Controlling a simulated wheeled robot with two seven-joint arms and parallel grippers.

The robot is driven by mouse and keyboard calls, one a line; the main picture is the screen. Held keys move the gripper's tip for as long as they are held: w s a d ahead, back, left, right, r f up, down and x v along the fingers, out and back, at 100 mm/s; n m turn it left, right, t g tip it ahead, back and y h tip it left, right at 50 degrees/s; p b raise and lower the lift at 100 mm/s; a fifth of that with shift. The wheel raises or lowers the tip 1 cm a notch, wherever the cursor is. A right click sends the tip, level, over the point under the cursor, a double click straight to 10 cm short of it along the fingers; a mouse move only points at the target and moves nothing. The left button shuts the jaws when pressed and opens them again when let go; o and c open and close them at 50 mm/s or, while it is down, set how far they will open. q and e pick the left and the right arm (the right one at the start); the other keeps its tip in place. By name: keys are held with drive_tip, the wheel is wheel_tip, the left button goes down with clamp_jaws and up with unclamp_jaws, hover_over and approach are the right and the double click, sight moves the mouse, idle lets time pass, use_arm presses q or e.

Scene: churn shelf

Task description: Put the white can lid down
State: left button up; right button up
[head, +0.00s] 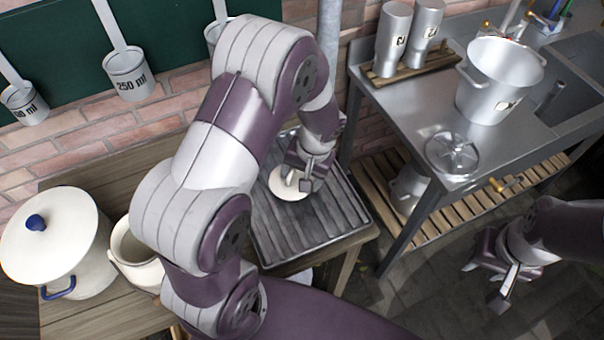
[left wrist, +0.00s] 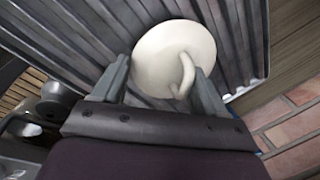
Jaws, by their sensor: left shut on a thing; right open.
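The white can lid (head: 288,183) is a round cream disc with a loop handle. It is at the grey ribbed drain tray (head: 331,226) on the wooden table. My left gripper (head: 306,182) is over the lid and shut on it. In the left wrist view the lid (left wrist: 163,58) shows between the two fingers (left wrist: 160,85), with its handle near the right finger. The lid looks flat and close to the ribs; I cannot tell whether it touches them. My right gripper (head: 494,281) is open and empty over the floor at the right.
A white pot with a blue-knobbed lid (head: 55,236) and an open cream can (head: 136,252) stand on the table at left. A metal table at right holds a steel pot (head: 497,84), a glass lid (head: 452,154) and two steel canisters (head: 408,38). Measuring ladles hang on the wall.

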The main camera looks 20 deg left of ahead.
use_arm(q)
drive_tip(key=shift+s, duration=0.25)
drive_tip(key=o, duration=1.2)
drive_tip(key=shift+w+f, duration=0.1)
drive_tip(key=shift+r, duration=0.45)
drive_tip(key=v, duration=1.1)
drive_tip(key=s+f+m+t+h, duration=0.1)
drive_tip(key=s+h, duration=0.1)
drive_tip(key=s, duration=0.7)
drive_tip(key=shift+s+d+f+t, duration=0.2)
drive_tip(key=shift+s+t, duration=0.1)
